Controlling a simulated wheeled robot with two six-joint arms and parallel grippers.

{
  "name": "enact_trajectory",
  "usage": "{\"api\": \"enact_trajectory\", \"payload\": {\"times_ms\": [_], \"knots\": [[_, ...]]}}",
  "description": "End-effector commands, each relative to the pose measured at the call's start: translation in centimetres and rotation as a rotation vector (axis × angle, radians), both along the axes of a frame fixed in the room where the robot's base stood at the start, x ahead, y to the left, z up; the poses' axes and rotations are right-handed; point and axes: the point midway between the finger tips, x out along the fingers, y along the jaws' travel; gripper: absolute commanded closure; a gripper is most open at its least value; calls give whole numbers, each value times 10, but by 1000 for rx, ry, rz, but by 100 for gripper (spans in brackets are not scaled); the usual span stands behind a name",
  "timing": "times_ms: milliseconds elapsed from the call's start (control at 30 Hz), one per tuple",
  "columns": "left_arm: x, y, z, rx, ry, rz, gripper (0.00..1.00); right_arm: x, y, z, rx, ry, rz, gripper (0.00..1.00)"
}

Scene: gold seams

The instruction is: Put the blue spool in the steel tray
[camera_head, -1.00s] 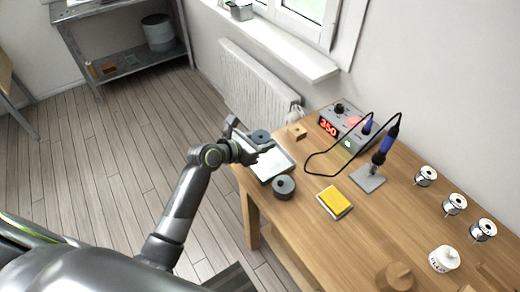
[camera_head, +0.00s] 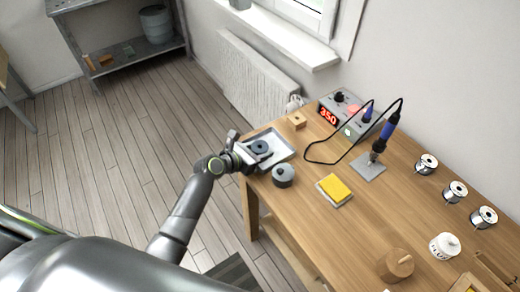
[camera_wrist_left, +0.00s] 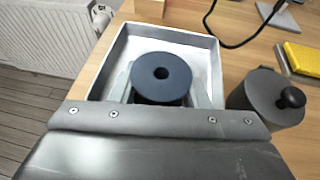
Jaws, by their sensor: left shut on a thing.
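The dark blue spool (camera_head: 259,147) is between the fingers of my left gripper (camera_head: 262,156), which is shut on it. In the left wrist view the spool (camera_wrist_left: 162,78) is seen from above, with its centre hole facing up and a finger at each side. The steel tray (camera_head: 283,139) is a shallow square tray at the table's near left corner, and its rim (camera_wrist_left: 104,68) surrounds the spool in the left wrist view. The spool is within the tray's outline; I cannot tell whether it touches the floor. My right gripper is not in view.
A dark grey round container with a knob (camera_wrist_left: 270,98) stands close right of the tray. A small wooden block (camera_head: 297,120) is behind it. A yellow sponge (camera_head: 334,187), a soldering station (camera_head: 343,112) and several wire spools (camera_head: 455,190) stand farther right.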

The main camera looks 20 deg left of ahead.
Motion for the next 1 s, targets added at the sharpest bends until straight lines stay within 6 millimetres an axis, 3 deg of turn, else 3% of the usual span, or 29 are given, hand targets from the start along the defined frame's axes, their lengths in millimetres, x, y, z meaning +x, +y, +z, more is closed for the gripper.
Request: {"api": "enact_trajectory", "payload": {"times_ms": [33, 67, 233, 567, 1000], "knots": [[0, 0, -2, -1, 0, 0, 80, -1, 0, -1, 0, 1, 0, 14], [0, 0, -3, -1, 0, 0, 57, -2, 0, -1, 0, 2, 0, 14], [0, 0, -2, 0, 0, 0, 37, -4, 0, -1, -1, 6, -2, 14], [-2, 2, 2, 2, 0, 1, 37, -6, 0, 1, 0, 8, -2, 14], [-62, 37, 30, 5, 1, 1, 37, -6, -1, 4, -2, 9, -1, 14]]}}
